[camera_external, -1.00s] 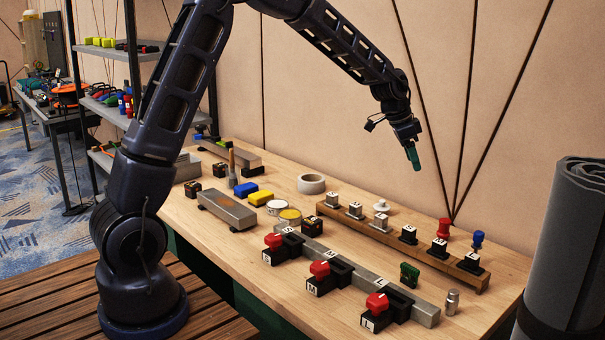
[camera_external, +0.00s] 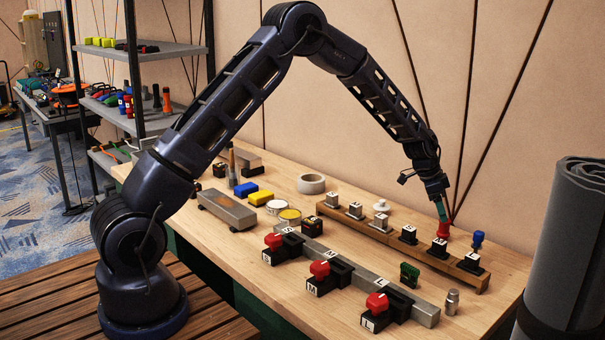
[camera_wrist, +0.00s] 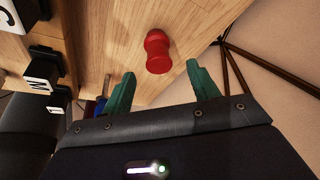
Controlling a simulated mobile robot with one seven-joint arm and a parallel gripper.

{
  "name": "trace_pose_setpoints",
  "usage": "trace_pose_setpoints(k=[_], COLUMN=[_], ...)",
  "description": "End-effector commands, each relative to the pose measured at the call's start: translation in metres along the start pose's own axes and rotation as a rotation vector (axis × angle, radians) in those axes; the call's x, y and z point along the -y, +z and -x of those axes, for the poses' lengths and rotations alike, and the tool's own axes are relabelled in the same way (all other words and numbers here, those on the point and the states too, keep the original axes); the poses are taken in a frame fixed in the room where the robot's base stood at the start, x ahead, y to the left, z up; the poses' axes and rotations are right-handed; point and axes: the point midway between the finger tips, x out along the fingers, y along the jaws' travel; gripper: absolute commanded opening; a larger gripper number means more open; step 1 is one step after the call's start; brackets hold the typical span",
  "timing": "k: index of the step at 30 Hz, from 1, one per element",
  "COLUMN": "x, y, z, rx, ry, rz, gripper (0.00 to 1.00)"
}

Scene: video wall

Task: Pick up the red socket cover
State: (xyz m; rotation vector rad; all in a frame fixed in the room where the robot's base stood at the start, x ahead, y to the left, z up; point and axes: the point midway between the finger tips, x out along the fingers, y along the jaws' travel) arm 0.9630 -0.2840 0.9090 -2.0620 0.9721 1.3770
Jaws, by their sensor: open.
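The red socket cover (camera_external: 445,228) is a small waisted red piece near the back right of the wooden table, behind the rail of labelled blocks. In the wrist view the red cover (camera_wrist: 158,52) lies ahead of my fingertips, roughly centred between them. My gripper (camera_external: 441,209) has green fingers and is open just above the cover. In the wrist view my gripper (camera_wrist: 158,80) shows its two fingers apart with nothing between them. I cannot tell whether a finger touches the cover.
A blue piece (camera_external: 478,240) stands right of the cover. The wooden rail (camera_external: 395,244) with several labelled blocks runs in front. A second rail (camera_external: 425,312) carries red-topped blocks. The wall (camera_external: 540,140) rises close behind. A dark roll (camera_external: 575,250) stands at the right.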

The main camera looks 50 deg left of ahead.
Motion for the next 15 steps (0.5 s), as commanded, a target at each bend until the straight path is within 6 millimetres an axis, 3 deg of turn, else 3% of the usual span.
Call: trace_pose_setpoints(k=[8,15], x=[-0.001,-0.002], y=[0.000,-0.001], z=[-0.021,-0.052], rx=[0.001,0.002], ry=[0.001,0.002], rz=[0.000,0.000], gripper=[0.60,0.60])
